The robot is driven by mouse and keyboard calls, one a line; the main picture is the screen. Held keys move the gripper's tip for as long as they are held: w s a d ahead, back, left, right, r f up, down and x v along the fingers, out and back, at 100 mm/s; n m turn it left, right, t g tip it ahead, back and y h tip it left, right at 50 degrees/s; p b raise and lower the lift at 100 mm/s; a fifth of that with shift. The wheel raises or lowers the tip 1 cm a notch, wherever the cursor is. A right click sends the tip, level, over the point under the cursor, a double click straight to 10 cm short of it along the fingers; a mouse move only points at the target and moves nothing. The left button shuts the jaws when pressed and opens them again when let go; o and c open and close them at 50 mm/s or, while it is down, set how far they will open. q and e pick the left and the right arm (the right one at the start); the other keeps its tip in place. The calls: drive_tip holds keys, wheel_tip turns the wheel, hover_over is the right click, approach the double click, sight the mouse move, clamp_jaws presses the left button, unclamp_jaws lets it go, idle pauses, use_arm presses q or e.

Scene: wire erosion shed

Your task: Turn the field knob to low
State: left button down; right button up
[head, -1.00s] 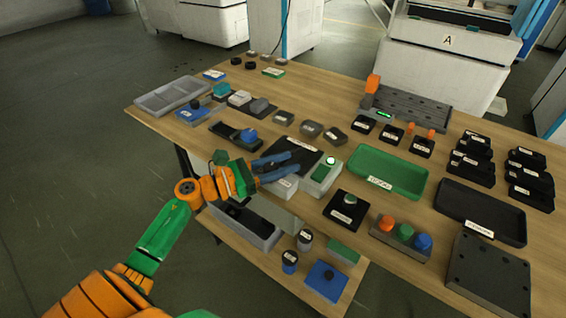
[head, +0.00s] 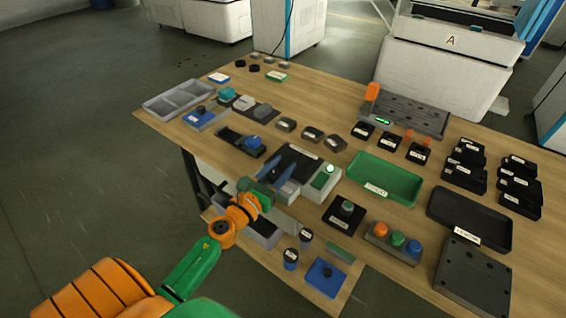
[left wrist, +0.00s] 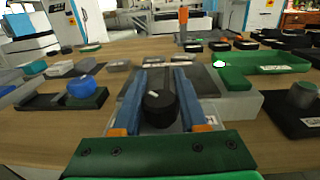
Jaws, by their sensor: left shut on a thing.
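A round black knob (left wrist: 160,108) with a small white mark on top sits between the blue fingers of my left gripper (left wrist: 162,96) in the left wrist view. It stands on a light grey box. My left gripper (head: 278,172) is shut on this knob, one finger on each side. In the head view the fingers cover the knob, and the grey box (head: 289,188) shows beside them at the table's front edge. I cannot read the label or the settings around the knob. My right gripper is not in view.
A black panel (head: 297,160) lies just behind. A grey box with a lit green button (head: 322,182) stands close on the right. A blue knob on a dark base (head: 253,142) is to the left. A green tray (head: 384,180) lies further right.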

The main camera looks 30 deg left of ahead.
sight(272, 181)
use_arm(q)
drive_tip(key=shift+a+n+y+p, duration=0.15)
drive_tip(key=shift+n+y, duration=0.4)
drive_tip(key=shift+y, duration=0.35)
drive_tip(key=shift+a+n+y+p, duration=0.15)
drive_tip(key=shift+n+y, duration=0.4)
drive_tip(key=shift+y, duration=0.35)
drive_tip(key=shift+c, duration=2.2)
unclamp_jaws()
drive_tip(key=shift+s, duration=0.1)
drive_tip(key=s, duration=0.3)
drive_tip(key=s+d+b, duration=0.1)
drive_tip(key=s, duration=0.2)
drive_tip(key=shift+d+f, duration=0.1)
drive_tip(key=shift+f, duration=0.1)
drive_tip(key=shift+s+d+r+b, duration=0.15)
drive_tip(key=shift+s+b, duration=0.15)
drive_tip(key=shift+s, duration=0.15)
